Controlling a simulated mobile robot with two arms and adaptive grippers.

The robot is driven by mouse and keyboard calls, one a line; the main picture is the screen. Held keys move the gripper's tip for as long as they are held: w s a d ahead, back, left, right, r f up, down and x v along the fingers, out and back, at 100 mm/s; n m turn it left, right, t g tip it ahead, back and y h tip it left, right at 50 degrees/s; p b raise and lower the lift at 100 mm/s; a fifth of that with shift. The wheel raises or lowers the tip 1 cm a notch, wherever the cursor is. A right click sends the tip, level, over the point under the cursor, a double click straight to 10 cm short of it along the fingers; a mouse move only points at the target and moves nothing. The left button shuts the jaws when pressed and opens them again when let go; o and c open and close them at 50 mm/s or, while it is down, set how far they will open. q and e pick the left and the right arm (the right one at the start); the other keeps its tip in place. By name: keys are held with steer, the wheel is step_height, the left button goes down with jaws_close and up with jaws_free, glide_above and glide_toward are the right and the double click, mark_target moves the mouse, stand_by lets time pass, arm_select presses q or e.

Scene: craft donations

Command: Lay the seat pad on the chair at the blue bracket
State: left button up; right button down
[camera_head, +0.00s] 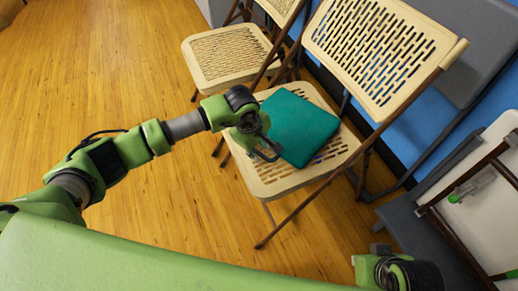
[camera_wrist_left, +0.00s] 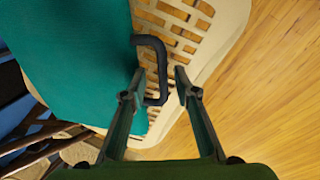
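The teal seat pad (camera_head: 302,128) lies on the seat of the nearest beige folding chair (camera_head: 378,50), covering its middle. In the left wrist view the pad (camera_wrist_left: 80,50) fills the upper left, and a dark loop handle (camera_wrist_left: 162,62) sticks out from its edge over the slotted seat (camera_wrist_left: 215,40). My left gripper (camera_head: 266,153) is at the pad's near edge. In the left wrist view its fingers (camera_wrist_left: 159,74) are apart, with the handle's outer bar between them; contact is not clear. No blue bracket is recognisable.
A second beige folding chair (camera_head: 225,55) stands behind to the left. A blue wall panel (camera_head: 422,120) and a grey folded chair (camera_head: 468,45) are behind the near chair. Another white folding chair (camera_head: 488,215) is at the right. The wooden floor (camera_head: 90,60) at left is clear.

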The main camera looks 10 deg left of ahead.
arm_select(q)
steer(key=v, duration=1.2)
